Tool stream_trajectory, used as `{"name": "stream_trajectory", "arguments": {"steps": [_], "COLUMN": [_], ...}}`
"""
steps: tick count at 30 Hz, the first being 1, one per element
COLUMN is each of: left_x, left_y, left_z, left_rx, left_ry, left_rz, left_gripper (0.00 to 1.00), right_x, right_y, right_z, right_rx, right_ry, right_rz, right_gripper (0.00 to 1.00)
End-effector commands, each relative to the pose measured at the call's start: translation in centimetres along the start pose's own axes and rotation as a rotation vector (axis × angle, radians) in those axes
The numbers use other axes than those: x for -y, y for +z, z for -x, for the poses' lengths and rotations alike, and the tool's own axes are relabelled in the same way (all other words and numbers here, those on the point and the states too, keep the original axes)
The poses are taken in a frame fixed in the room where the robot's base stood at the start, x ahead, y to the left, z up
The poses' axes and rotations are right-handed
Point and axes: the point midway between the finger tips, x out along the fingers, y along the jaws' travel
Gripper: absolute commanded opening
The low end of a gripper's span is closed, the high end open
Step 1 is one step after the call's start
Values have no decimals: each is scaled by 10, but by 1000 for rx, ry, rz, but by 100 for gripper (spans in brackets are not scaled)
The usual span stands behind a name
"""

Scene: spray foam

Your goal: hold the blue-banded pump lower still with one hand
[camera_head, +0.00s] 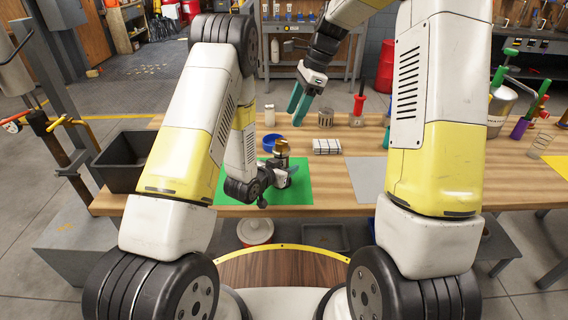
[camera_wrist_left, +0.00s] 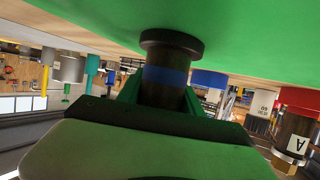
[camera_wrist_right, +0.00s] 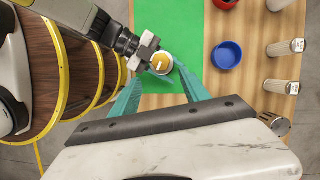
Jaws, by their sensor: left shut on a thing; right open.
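The blue-banded pump lower (camera_head: 281,153) stands upright on the green mat (camera_head: 296,192), its brass-coloured top showing. In the left wrist view its dark body carries a blue band (camera_wrist_left: 165,77), and its dark flanged foot is at the mat. My left gripper (camera_head: 284,174) is shut around its body from the side. My right gripper (camera_head: 297,105) is open and empty, above and behind the pump lower. In the right wrist view the round brass top (camera_wrist_right: 160,64) shows near the tips of its teal fingers (camera_wrist_right: 157,82), apparently beyond them.
A blue bowl (camera_head: 271,143) stands just behind the pump lower. A dark bin (camera_head: 122,160) stands at the left. A grey mat (camera_head: 369,180) lies bare right of the green one.

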Motion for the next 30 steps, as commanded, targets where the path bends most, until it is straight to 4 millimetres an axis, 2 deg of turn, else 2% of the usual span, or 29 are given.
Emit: {"name": "stream_trajectory", "arguments": {"steps": [5, 9, 12, 14, 18, 25, 30], "left_x": [0, 0, 0, 0, 0, 0, 0], "left_y": [0, 0, 0, 0, 0, 0, 0], "left_z": [0, 0, 0, 0, 0, 0, 0], "left_rx": [-1, -1, -1, -1, -1, -1, -1], "left_ry": [0, 0, 0, 0, 0, 0, 0], "left_rz": [0, 0, 0, 0, 0, 0, 0], "left_gripper": [0, 0, 0, 0, 0, 0, 0], "right_x": [-26, -56, -67, -64, -43, -18, -12], "right_y": [-24, -43, -54, -60, -71, -81, -65], "right_z": [-35, -67, -77, -80, -84, -87, -94], "right_rx": [158, 483, 757, 901, 1102, 1203, 1208], "right_ry": [137, 247, 222, 161, -17, -174, -185], "right_rz": [-15, -19, -21, -28, -75, -137, -141], "right_gripper": [59, 59, 59, 59, 59, 59, 59]}}
